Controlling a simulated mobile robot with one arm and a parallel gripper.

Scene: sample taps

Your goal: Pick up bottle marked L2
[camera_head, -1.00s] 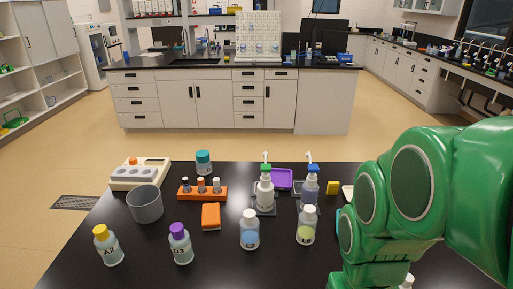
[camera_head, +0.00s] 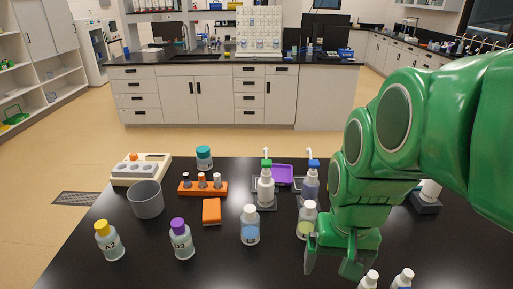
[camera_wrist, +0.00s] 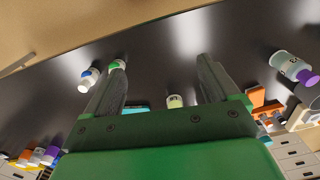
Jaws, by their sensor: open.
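My gripper (camera_head: 333,264) is open and empty above the front of the black table, pointing down. Its two fingers also show in the wrist view (camera_wrist: 164,64), with bare table between their tips. A white-capped bottle with a blue label (camera_head: 250,228) and one with a yellow-green label (camera_head: 306,221) stand left of and behind the gripper. Two more white-capped bottles, one (camera_head: 369,281) and another (camera_head: 403,279), stand right of it, cut off by the lower edge. I cannot read L2 on any of them.
Bottle A2 (camera_head: 109,243), purple-capped bottle D3 (camera_head: 181,241), a grey beaker (camera_head: 146,199) and an orange rack (camera_head: 202,190) occupy the left side. Two pump bottles, one green-topped (camera_head: 265,187) and one blue-topped (camera_head: 311,183), stand behind.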

